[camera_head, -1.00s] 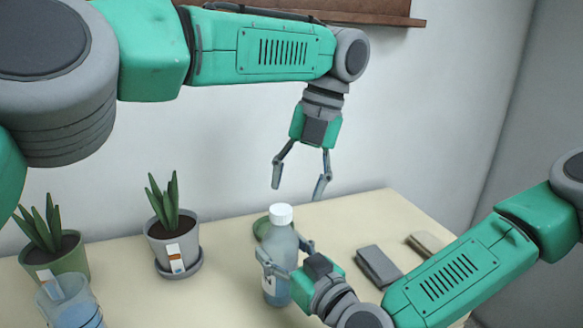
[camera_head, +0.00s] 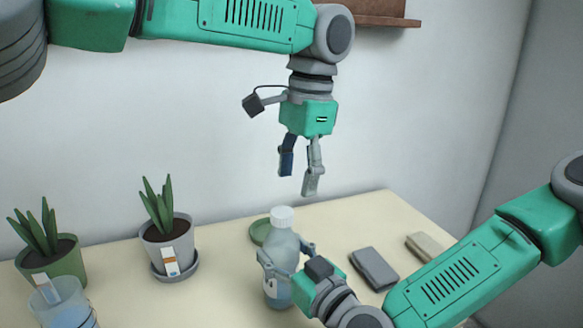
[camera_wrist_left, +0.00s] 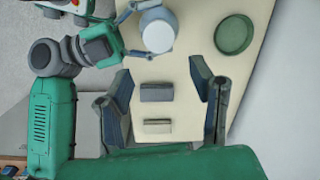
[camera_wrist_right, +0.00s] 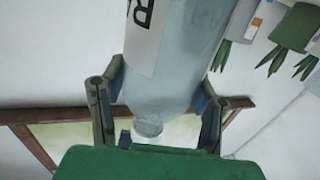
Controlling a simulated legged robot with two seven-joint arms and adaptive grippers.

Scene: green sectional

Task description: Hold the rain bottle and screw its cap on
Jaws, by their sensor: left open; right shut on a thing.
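The rain bottle (camera_head: 281,250) is a translucent blue-grey bottle standing upright on the table, with a white cap (camera_head: 283,217) on its top. I cannot tell how tightly the cap sits. My right gripper (camera_head: 285,256) is shut on the bottle's body from the right, one finger on each side. In the right wrist view the bottle (camera_wrist_right: 180,60) lies between the fingers, its label partly visible. My left gripper (camera_head: 298,180) is open and empty above the cap, fingers pointing down. In the left wrist view the cap (camera_wrist_left: 158,36) shows beyond the fingers, not between them.
Two potted plants (camera_head: 168,240) (camera_head: 52,255) and a clear blue container (camera_head: 62,303) stand at the left. A green round dish (camera_head: 260,231) lies behind the bottle. A dark grey case (camera_head: 374,268) and a tan one (camera_head: 425,246) lie at the right. A wooden shelf (camera_head: 385,14) is on the wall above.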

